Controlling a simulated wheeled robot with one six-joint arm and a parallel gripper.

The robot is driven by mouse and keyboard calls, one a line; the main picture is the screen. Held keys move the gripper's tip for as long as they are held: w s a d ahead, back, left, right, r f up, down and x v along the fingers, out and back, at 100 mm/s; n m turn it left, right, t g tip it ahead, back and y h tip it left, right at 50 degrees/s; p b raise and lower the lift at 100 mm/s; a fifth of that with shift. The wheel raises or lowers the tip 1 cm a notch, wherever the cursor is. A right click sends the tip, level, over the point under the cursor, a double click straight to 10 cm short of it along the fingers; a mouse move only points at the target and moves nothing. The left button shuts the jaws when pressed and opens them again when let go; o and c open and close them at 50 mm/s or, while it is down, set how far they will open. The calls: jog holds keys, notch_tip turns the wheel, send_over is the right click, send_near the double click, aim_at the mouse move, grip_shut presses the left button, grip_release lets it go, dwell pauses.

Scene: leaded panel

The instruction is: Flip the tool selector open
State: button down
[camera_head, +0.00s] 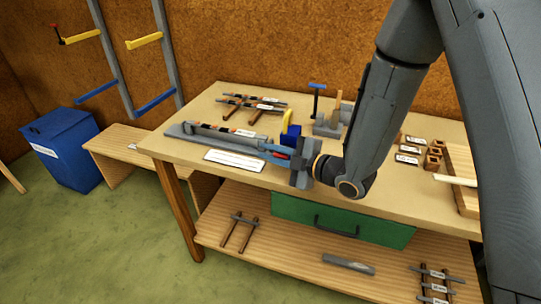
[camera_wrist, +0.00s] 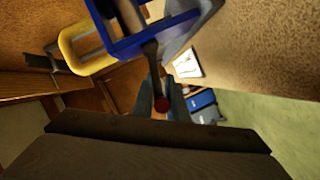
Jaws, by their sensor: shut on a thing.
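The tool selector appears to be the blue frame (camera_head: 291,134) with a yellow loop (camera_head: 287,119) on the workbench; its name cannot be read. In the wrist view the blue frame (camera_wrist: 150,42) and yellow loop (camera_wrist: 84,46) are close, at the top. A dark lever (camera_wrist: 152,62) with a red knob (camera_wrist: 162,104) reaches down from the frame. In the wrist view my gripper (camera_wrist: 160,102) is shut on the knob end of the lever. The exact contact is partly hidden.
A grey fixture with a rail (camera_head: 225,138) lies left of my gripper, with a white label (camera_head: 234,160) in front. A clamp with a blue handle (camera_head: 318,100) stands behind. Small wooden blocks (camera_head: 432,162) lie right. A green drawer (camera_head: 340,221) is below the benchtop.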

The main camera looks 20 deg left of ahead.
jog(key=f+n+b, duration=0.1)
jog(key=b, duration=0.1)
jog(key=shift+f+b, duration=0.15)
jog(key=shift+b, duration=0.2)
jog(key=shift+f+n+t+y+b, duration=0.1)
jog(key=shift+n+t+y+b, duration=0.3)
jog(key=shift+n+b, duration=0.35)
jog(key=c, duration=1.8)
grip_release()
jog(key=shift+o, duration=0.2)
jog(key=shift+b+v, duration=0.95)
jog(key=shift+v, duration=3)
